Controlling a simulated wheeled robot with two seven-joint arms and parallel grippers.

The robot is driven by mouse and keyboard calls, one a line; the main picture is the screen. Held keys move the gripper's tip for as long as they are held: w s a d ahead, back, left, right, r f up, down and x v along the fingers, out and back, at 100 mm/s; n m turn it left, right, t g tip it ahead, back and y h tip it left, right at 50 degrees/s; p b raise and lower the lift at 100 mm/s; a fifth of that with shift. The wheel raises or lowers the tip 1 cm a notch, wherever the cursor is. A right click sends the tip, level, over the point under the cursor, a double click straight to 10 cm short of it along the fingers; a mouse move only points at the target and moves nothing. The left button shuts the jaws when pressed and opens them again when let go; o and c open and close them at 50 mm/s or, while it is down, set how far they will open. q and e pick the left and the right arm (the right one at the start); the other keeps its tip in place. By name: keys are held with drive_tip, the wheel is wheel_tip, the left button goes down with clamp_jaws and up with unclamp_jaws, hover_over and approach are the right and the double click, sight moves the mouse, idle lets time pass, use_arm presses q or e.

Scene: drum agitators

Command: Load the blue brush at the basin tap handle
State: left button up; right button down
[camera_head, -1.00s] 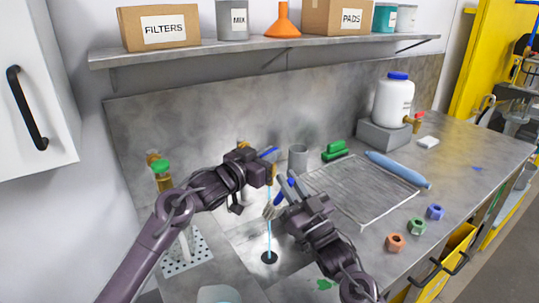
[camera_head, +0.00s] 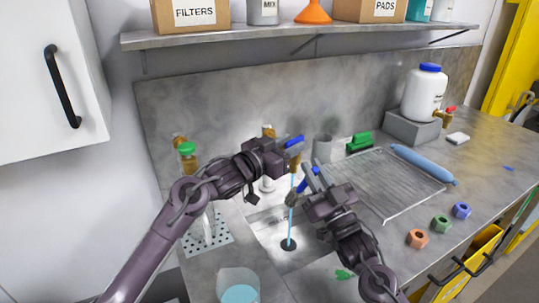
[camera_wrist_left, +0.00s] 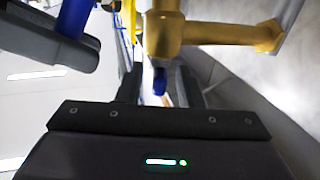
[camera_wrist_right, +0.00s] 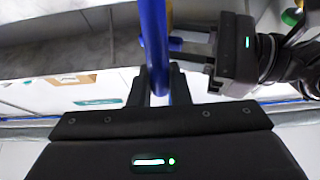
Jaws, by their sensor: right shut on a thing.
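The blue brush (camera_head: 305,183) is in my right gripper (camera_head: 312,176), which is shut on its handle; the handle crosses the right wrist view (camera_wrist_right: 154,45). Its greyish head (camera_head: 292,199) hangs at the water stream (camera_head: 290,222) below the tap. The brass tap's blue handle (camera_head: 294,141) is at my left gripper (camera_head: 284,150). In the left wrist view the blue handle (camera_wrist_left: 160,80) lies between the open fingers, with gaps visible beside it. The brass tap body (camera_wrist_left: 165,35) is just beyond. The gripper partly hides the tap in the head view.
Water runs to the drain (camera_head: 288,244) in the basin. Coloured nuts (camera_head: 440,224) sit near the front edge. A green-topped valve (camera_head: 187,150) stands left.

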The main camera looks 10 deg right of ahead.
use_arm(q)
drive_tip(key=v, duration=1)
drive_tip(key=shift+d, duration=0.1)
drive_tip(key=w+d+m, duration=0.2)
drive_tip(key=d+m, duration=0.1)
drive_tip(key=m, duration=0.9)
drive_tip(key=w+d+m, duration=0.3)
drive_tip(key=m, duration=0.9)
drive_tip(key=w+d+m, duration=0.2)
drive_tip(key=d+m, duration=0.1)
drive_tip(key=m, duration=0.9)
drive_tip(key=shift+w+d, duration=0.15)
drive_tip(key=shift+d, duration=0.15)
